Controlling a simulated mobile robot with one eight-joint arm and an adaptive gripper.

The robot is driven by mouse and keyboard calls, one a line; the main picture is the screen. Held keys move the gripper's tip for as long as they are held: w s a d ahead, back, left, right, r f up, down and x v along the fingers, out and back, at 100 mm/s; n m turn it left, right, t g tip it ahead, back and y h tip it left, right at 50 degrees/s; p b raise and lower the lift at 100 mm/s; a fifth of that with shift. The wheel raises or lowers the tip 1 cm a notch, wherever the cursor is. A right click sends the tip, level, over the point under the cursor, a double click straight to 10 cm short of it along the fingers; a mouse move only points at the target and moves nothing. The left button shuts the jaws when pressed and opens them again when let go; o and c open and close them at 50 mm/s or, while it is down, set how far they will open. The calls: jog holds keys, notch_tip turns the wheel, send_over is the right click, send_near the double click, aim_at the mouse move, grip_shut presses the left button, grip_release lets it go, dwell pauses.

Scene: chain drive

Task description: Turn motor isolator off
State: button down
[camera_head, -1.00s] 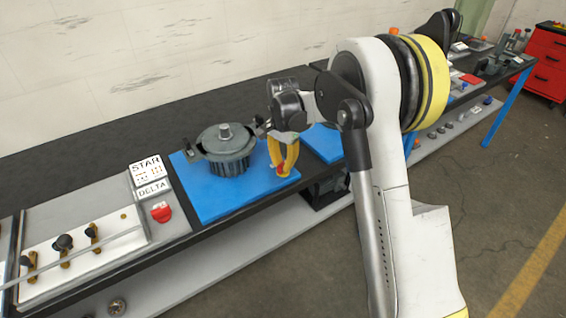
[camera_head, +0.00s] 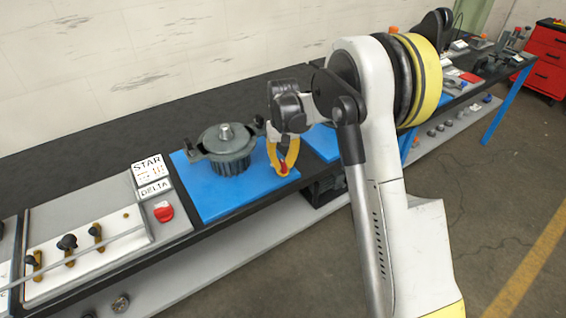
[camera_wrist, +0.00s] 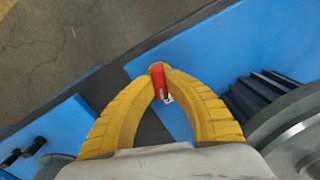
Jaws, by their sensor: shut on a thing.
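A red handle (camera_wrist: 158,80), which looks like the motor isolator's, sits near the front edge of the blue board (camera_head: 210,205), beside the dark grey motor (camera_head: 226,150). My gripper (camera_head: 283,168) points down over it with its yellow fingers closed at the tips around the handle. In the wrist view, the fingertips (camera_wrist: 160,70) meet on the red handle, with a small pale part showing beside it. The fingers hide much of the handle, so its exact angle is hard to tell.
The motor (camera_wrist: 285,115) stands close to the fingers. A second red knob (camera_head: 163,212) is on the grey panel at left, by the STAR and DELTA signs (camera_head: 150,180). Another blue board (camera_head: 323,143) lies to the right. Open floor lies in front of the bench.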

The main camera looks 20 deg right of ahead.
aim_at(283, 163)
jog(key=shift+n, duration=1.7)
jog(key=c, duration=1.4)
grip_release()
notch_tip(283, 163, up, 12)
jog(key=shift+r, duration=0.1)
